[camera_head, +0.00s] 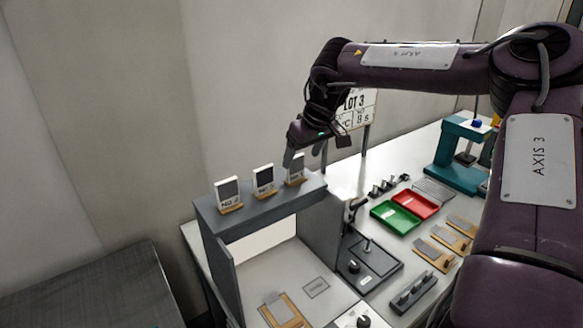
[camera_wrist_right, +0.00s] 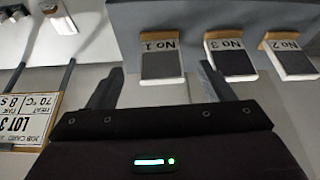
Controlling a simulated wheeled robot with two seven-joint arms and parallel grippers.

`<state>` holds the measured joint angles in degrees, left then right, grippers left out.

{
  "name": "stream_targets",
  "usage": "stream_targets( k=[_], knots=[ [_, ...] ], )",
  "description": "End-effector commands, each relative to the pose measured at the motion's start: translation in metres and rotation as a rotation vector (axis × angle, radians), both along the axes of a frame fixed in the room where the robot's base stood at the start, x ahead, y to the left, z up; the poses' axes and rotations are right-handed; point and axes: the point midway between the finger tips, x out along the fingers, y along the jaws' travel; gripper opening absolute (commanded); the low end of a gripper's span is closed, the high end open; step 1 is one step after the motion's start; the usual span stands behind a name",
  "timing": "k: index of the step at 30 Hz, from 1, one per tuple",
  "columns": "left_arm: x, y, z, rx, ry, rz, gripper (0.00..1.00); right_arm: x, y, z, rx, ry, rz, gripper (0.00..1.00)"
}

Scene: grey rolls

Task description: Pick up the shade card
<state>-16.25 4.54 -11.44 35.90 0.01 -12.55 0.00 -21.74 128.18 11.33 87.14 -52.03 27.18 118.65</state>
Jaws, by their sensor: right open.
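Three shade cards stand on small wooden bases along the top of a grey booth (camera_head: 262,204). In the head view they are No 2 (camera_head: 228,192) at left, No 3 (camera_head: 264,178) in the middle and No 1 (camera_head: 295,172) at right. The wrist view shows them upside down: No 1 (camera_wrist_right: 162,65), No 3 (camera_wrist_right: 232,62) and No 2 (camera_wrist_right: 291,60). My right gripper (camera_head: 304,154) is open at card No 1, partly covering it in the head view. In the wrist view, card No 1 appears between its fingertips (camera_wrist_right: 161,70); contact cannot be told. My left gripper is out of view.
A LOT 3 job sign (camera_head: 355,108) stands behind the right gripper. To the right of the booth are a green tray (camera_head: 395,217), a red tray (camera_head: 416,203), a teal press (camera_head: 455,172) and wooden boards with grey samples. Another board (camera_head: 283,310) lies inside the booth.

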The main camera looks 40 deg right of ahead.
Motion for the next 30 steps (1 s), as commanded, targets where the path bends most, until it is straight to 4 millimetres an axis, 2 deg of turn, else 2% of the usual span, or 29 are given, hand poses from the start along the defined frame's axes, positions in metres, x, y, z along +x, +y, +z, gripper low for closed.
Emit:
stream_targets(
  k=[3,8,11,18,24,30],
  knots=[
    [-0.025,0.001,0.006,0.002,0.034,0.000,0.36,0.005,-0.001,-0.008,0.000,0.002,-0.001,0.75],
    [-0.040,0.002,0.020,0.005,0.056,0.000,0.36,0.015,-0.001,-0.022,-0.001,0.004,0.001,0.75],
    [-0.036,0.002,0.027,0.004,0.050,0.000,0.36,0.021,-0.001,-0.033,-0.001,0.004,0.001,0.75],
    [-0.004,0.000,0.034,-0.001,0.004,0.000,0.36,0.029,-0.001,-0.051,-0.002,-0.001,0.001,0.75],
    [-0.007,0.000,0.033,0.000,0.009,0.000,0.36,0.029,-0.001,-0.052,-0.001,-0.003,0.002,0.75],
    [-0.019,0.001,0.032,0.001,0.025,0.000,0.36,0.029,-0.001,-0.052,-0.001,-0.002,0.002,0.50]
  ],
)
